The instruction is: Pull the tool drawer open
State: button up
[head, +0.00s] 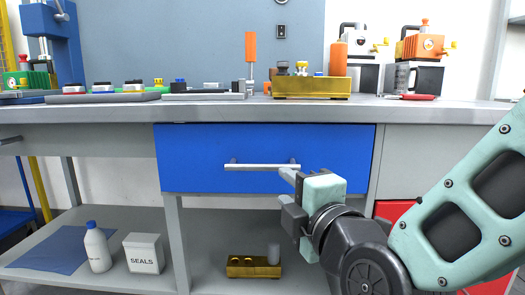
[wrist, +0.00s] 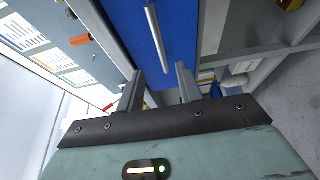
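The tool drawer (head: 200,150) is a blue front under the workbench top, and it looks flush with the bench frame. A pale bar handle (head: 262,166) runs across its middle. In the wrist view the blue drawer front (wrist: 180,35) fills the top middle, with the handle (wrist: 156,38) ahead of the fingers. My gripper (head: 287,190) is at the right end of the handle in the head view. In the wrist view my gripper (wrist: 158,88) has its two fingers apart with nothing between them. The handle's near end lies just beyond the fingertips; I cannot tell whether they touch.
The bench top (head: 400,108) carries a brass block (head: 312,88), an orange-handled screwdriver (head: 250,50) and several devices. The lower shelf (head: 212,250) holds a white bottle (head: 97,248), a SEALS box (head: 144,254) and a brass block (head: 250,268). A red cabinet front (head: 390,211) is at the right.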

aim_at(264, 169)
jog(key=b+x, duration=0.3)
jog(key=x, duration=0.8)
jog(key=shift+a+f, duration=0.1)
jog(key=shift+f, duration=0.1)
jog(key=shift+w+a+r, duration=0.1)
jog(key=shift+w+a, duration=0.05)
jog(key=shift+w, duration=0.4)
grip_shut()
